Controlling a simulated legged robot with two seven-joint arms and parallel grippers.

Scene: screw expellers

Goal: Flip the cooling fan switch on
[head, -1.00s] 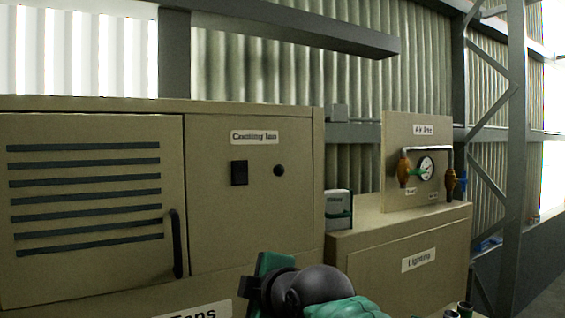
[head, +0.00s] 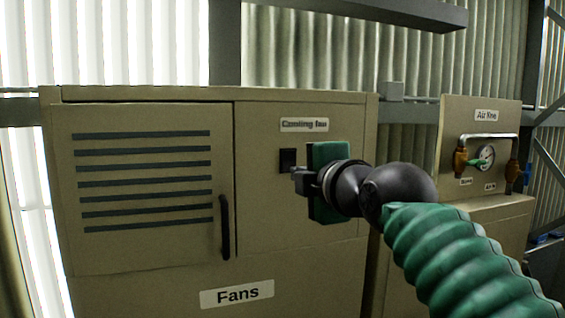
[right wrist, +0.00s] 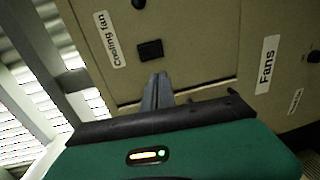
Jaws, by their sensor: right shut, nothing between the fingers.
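The cooling fan switch (head: 288,160) is a small black rocker on the beige cabinet front, under the "Cooling fan" label (head: 304,125). My right gripper (head: 298,174) is at the switch's lower right in the head view, with its fingers shut and empty. The green gripper body hides the panel right of the switch. In the right wrist view the shut fingers (right wrist: 158,84) point toward the switch (right wrist: 150,50), with a gap showing between them in the picture. I cannot tell whether the switch is on or off. My left gripper is not in view.
A cabinet door with dark slats (head: 145,180) and a black handle (head: 225,228) is left of the switch. A "Fans" label (head: 237,294) is below. An air-line panel with a gauge (head: 486,155) stands to the right.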

